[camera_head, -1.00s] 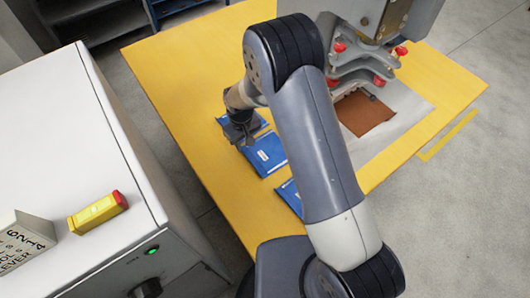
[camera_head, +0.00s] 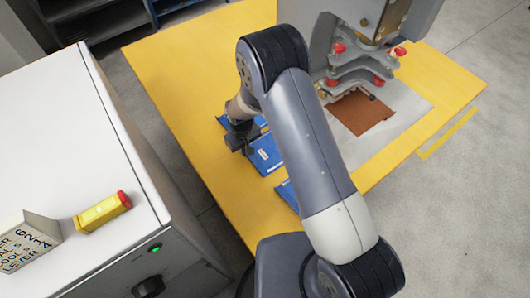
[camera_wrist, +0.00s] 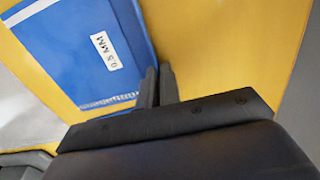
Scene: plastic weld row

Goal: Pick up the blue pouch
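Several flat blue pouches lie in a row on the yellow table (camera_head: 185,70). The middle pouch (camera_head: 268,158) has a white label; a nearer one (camera_head: 287,193) is partly behind my arm. In the wrist view a blue pouch (camera_wrist: 75,50) labelled "0.5 MM" lies left of my gripper's fingertips (camera_wrist: 159,68). The fingers are nearly together, and its edge runs to them. Their contact is partly hidden. I cannot tell which pouch in the row this is.
A press with red knobs (camera_head: 362,60) stands at the table's back right, over a brown sheet (camera_head: 360,112). A white cabinet (camera_head: 60,120) at left carries a yellow device (camera_head: 103,212) and a lettered block (camera_head: 28,243). The table's far left is clear.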

